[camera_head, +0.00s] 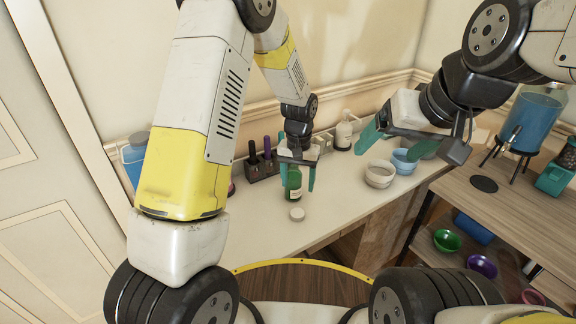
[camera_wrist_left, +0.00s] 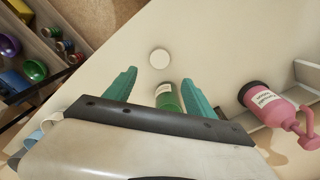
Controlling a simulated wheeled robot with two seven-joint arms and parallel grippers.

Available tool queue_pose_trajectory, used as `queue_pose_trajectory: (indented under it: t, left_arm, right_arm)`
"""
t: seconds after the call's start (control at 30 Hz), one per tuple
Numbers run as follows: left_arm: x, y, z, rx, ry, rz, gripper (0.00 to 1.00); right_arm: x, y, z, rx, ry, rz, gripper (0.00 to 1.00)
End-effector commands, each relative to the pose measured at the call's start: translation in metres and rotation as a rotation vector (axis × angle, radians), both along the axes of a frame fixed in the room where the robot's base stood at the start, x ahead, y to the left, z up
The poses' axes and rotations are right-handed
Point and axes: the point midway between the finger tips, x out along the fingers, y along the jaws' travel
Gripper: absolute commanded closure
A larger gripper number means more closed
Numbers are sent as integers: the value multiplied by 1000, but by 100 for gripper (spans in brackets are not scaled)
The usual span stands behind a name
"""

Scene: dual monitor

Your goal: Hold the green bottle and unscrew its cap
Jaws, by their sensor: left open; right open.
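The green bottle (camera_head: 294,188) stands on the white counter, its top hidden behind my left gripper. My left gripper (camera_head: 298,180) is open, with a teal finger on either side of the bottle; I cannot tell whether they touch it. In the left wrist view the bottle (camera_wrist_left: 167,99), with a pale label, shows between the spread fingers (camera_wrist_left: 159,78). A white round cap-like piece (camera_head: 297,214) lies on the counter in front of the bottle, also seen in the left wrist view (camera_wrist_left: 159,58). My right gripper (camera_head: 398,140) is open and empty, raised above the counter's right part.
Bowls, one white (camera_head: 380,174) and one blue (camera_head: 403,162), stand on the counter to the right. A dark rack (camera_head: 262,167) with bottles and a white pump bottle (camera_head: 344,131) stand behind. A pink bottle (camera_wrist_left: 270,105) shows in the left wrist view.

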Motion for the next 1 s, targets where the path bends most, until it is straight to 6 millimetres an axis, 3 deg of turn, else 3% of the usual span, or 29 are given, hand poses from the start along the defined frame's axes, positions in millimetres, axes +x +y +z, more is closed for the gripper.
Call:
queue_pose_trajectory:
  t: [0.23,0.4,0.5,0.7,0.83,1.0]
  left_arm:
    - [-20,32,100,-81,-105,55,36]
    - [-60,63,174,-143,-203,95,36]
    - [-90,79,208,-174,-264,115,36]
    - [-155,105,254,-218,-390,147,36]
    - [-190,115,268,-232,-457,160,36]
    - [-216,120,273,-239,-507,170,36]
  right_arm:
    - [0,0,0,0,0,0,18]
    - [0,0,0,0,0,0,18]
    - [0,0,0,0,0,0,18]
    - [0,0,0,0,0,0,18]
    - [0,0,0,0,0,0,18]
    - [0,0,0,0,0,0,18]
